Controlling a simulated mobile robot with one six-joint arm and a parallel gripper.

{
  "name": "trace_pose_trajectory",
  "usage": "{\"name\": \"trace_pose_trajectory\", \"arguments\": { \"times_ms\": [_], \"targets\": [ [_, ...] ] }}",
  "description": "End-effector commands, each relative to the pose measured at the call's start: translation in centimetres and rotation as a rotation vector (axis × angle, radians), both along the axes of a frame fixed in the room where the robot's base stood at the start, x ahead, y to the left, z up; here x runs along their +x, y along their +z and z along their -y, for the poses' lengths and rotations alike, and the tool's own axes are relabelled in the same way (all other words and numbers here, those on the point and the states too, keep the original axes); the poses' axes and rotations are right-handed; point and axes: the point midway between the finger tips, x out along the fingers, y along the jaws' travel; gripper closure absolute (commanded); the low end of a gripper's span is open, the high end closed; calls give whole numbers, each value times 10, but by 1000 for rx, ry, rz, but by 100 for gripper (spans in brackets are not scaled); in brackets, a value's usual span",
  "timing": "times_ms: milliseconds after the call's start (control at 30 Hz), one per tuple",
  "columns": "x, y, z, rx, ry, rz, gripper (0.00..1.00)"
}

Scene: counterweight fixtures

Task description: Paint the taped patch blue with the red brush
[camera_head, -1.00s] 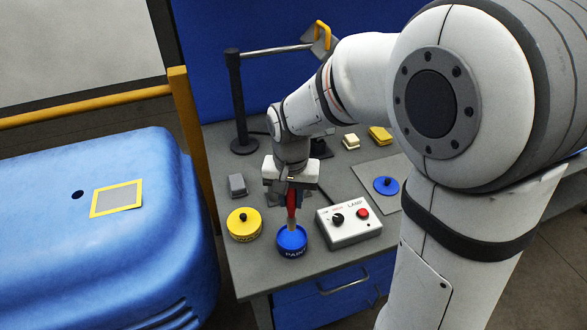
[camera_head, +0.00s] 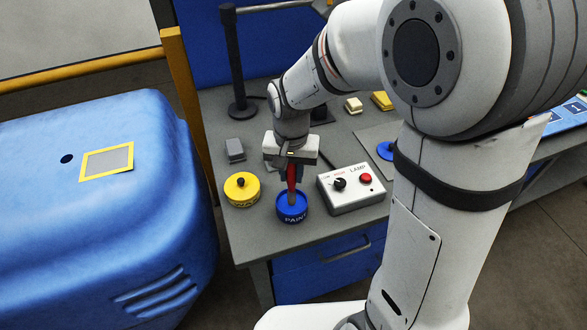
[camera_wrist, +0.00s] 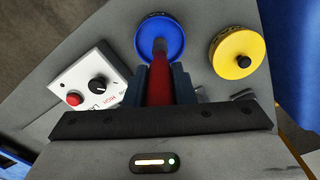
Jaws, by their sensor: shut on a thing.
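My gripper (camera_head: 291,170) is shut on the red brush (camera_head: 291,182), which points down toward the blue paint pot (camera_head: 292,213) on the grey bench. In the wrist view the red brush (camera_wrist: 159,82) runs between the fingers, and its dark tip lies over the blue paint pot (camera_wrist: 172,40). I cannot tell how deep the tip is. The taped patch (camera_head: 106,161) is a grey square framed in yellow tape on top of the blue rounded casing (camera_head: 60,220) at the left. Its middle looks grey.
A yellow round pot (camera_head: 241,188) stands left of the paint pot. A white lamp control box (camera_head: 352,188) with a black knob and red button stands right of it. A dark post (camera_head: 238,65) rises at the back. A yellow upright (camera_head: 187,100) stands between casing and bench.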

Motion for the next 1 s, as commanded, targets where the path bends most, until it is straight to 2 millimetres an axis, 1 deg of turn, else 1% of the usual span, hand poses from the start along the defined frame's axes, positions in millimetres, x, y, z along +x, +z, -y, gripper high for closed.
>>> {"name": "trace_pose_trajectory", "arguments": {
  "times_ms": [567,1000],
  "targets": [
    [0,0,1,0,-1,0,100],
    [0,-4,1,0,-2,0,100]
  ]
}}
